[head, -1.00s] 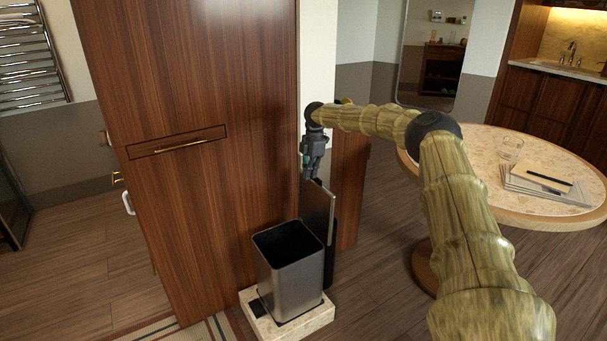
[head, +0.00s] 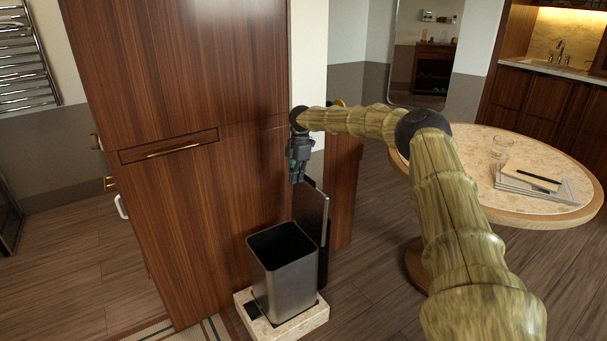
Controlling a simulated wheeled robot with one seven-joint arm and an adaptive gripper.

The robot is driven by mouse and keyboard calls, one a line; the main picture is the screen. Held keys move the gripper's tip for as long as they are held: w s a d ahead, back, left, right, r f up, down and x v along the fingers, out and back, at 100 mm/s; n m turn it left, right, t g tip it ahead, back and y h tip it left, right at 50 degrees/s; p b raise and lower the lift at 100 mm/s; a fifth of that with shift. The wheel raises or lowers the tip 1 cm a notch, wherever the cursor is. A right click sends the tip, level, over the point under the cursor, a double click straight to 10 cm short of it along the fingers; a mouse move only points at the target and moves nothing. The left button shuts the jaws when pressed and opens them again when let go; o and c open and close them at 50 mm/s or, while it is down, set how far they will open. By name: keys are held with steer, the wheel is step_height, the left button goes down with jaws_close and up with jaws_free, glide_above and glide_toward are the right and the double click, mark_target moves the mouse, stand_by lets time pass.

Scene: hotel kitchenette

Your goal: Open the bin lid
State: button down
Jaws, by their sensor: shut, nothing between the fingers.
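The bin (head: 286,289) is a dark metal box with a black inside, standing on a pale stone slab (head: 306,325) beside the wooden cabinet. Its lid (head: 314,213) stands upright at the bin's right rear edge, so the bin's mouth is open. My gripper (head: 296,180) points down just above and left of the lid's top edge, shut and empty. Whether the fingertips touch the lid, I cannot tell.
A tall wooden cabinet (head: 185,90) with a brass handle (head: 173,150) stands left of the bin. A round table (head: 470,165) with a glass (head: 502,147) and papers (head: 535,183) is at right. The wooden floor (head: 365,270) between bin and table is clear.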

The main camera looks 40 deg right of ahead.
steer(key=d+r, duration=0.3)
steer(key=r, duration=0.6)
steer(key=s+a+f+n+t+h+p, duration=0.2)
steer(key=s+a+f+n+h, duration=0.2)
steer(key=a+f+n, duration=0.75)
steer(key=s+a+f+n+t+h+p, duration=0.25)
steer(key=a+f+n+h, duration=0.25)
steer(key=a+f+n, duration=0.65)
steer(key=s+a+f+n+t+y+p, duration=0.1)
steer(key=s+a+f+n+y, duration=0.1)
steer(key=s+a+f+n, duration=0.4)
steer(key=s+a+f+n+y+p, duration=0.15)
steer(key=s+a+n, duration=0.25)
steer(key=s+n, duration=0.4)
steer(key=s+a+n+g+y+p, duration=0.1)
steer(key=s+n, duration=0.7)
steer(key=s, duration=1.2)
steer(key=s+a+r+n+g+y+p, duration=0.1)
steer(key=s+n, duration=0.7)
steer(key=s, duration=1.2)
steer(key=a+g+y+p, duration=0.1)
steer(key=a+g+y, duration=0.1)
steer(key=a+g, duration=0.1)
steer(key=shift+n, duration=0.4)
